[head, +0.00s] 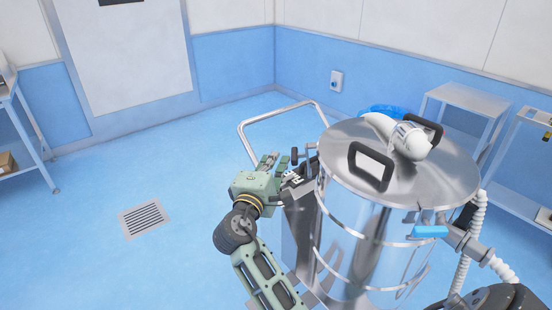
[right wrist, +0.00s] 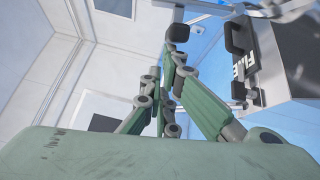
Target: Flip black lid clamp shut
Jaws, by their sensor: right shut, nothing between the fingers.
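The steel tank (head: 345,240) stands at right of centre, its round lid (head: 340,145) resting on top with two black handles. Black clamp-like parts (head: 309,165) sit at the left rim of the tank, partly hidden by my gripper. In the right wrist view, black parts (right wrist: 236,38) show on a lettered metal box at the upper right. My right gripper (head: 284,160) is shut and empty, just left of these parts; I cannot tell whether it touches them. Its green fingers (right wrist: 174,65) show closed together in the wrist view. My left gripper is not in view.
A white curved fitting (head: 408,138) sits on the lid. A blue-handled valve or clamp (head: 430,232) and a ribbed white hose (head: 476,235) are on the tank's right. A metal rail (head: 262,122) stands behind my gripper.

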